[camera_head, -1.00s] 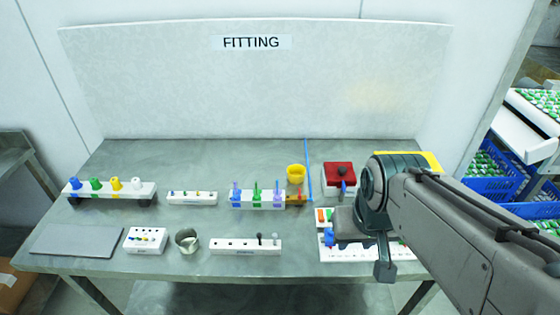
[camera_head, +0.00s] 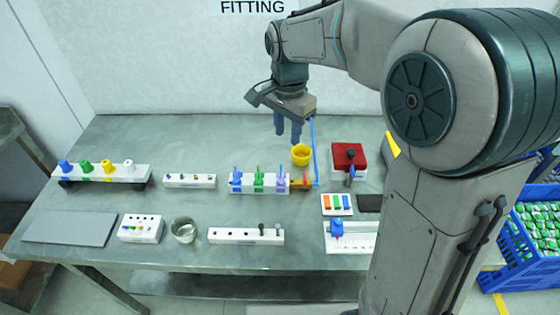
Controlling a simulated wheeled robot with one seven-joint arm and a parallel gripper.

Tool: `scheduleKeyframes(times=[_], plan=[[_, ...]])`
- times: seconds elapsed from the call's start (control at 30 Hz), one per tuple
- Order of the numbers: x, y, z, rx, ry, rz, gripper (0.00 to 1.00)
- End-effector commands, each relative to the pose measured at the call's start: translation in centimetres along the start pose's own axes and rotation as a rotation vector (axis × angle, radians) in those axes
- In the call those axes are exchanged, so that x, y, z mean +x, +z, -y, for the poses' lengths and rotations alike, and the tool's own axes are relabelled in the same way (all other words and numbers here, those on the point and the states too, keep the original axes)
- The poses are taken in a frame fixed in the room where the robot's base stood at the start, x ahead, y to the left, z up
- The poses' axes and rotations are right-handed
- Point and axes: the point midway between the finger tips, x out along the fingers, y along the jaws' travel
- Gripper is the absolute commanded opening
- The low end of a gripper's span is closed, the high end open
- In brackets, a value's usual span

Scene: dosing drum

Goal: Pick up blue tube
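The blue tube (camera_head: 314,153) is a thin, long blue piece beside the right end of the small rack, running up from near a brown block (camera_head: 301,184). My gripper (camera_head: 288,136) is above the back of the table, just left of the tube's upper part, fingers pointing down. The two fingers are apart with nothing seen between them. The gripper does not appear to touch the tube, though depth is hard to judge.
A yellow cup (camera_head: 301,155) stands below my gripper. A white rack (camera_head: 245,185) with blue, green and purple pieces is to the left. A red-topped box (camera_head: 348,156) stands to the right. The back left table is clear.

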Motion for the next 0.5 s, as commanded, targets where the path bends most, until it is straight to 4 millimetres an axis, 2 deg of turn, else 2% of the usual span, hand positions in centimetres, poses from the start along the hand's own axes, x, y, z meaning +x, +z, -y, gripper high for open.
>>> scheduleKeyframes(times=[0.1, 0.23, 0.5], plan=[[0.5, 0.1, 1.5, 0.046, 0.010, 0.012, 0.33], [1.7, 0.2, 1.9, 0.065, 0.016, 0.017, 0.33], [6.9, 0.3, 1.8, 0.064, 0.016, 0.018, 0.33]])
